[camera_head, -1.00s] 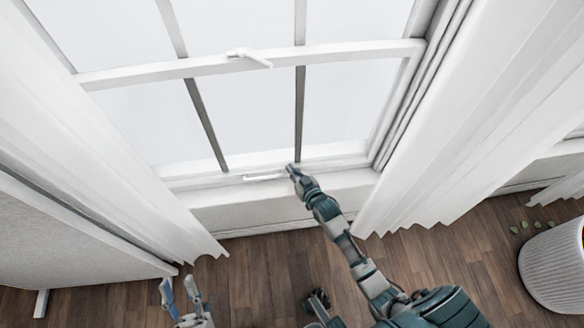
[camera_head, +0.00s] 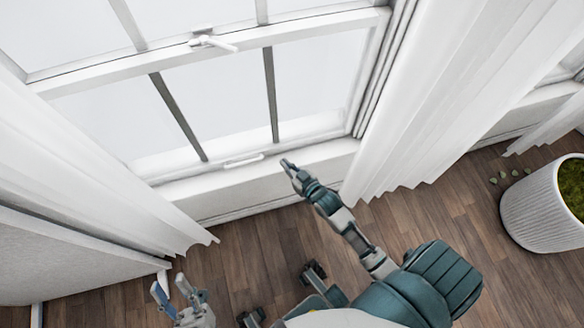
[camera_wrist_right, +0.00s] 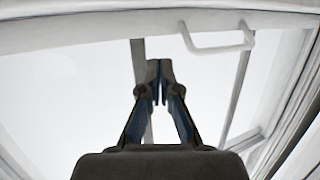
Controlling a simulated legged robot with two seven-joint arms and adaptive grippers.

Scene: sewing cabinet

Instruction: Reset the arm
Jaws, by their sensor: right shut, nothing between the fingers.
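My right arm reaches up from the lower right in the head view. Its gripper (camera_head: 288,164) is just in front of the window sill, right of the white handle (camera_head: 243,160) on the window's lower rail, and does not hold it. In the right wrist view the fingers (camera_wrist_right: 158,70) meet at the tips with nothing between them. A white handle (camera_wrist_right: 220,50) shows beyond them, up and right. My left gripper (camera_head: 168,285) is low at the left above the floor, its fingers apart and empty.
The window (camera_head: 190,75) has a latch (camera_head: 213,42) on its middle rail. White curtains hang at the left (camera_head: 90,170) and right (camera_head: 440,100). A ribbed planter (camera_head: 540,210) stands at the right. Open wooden floor (camera_head: 245,250) lies below the sill.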

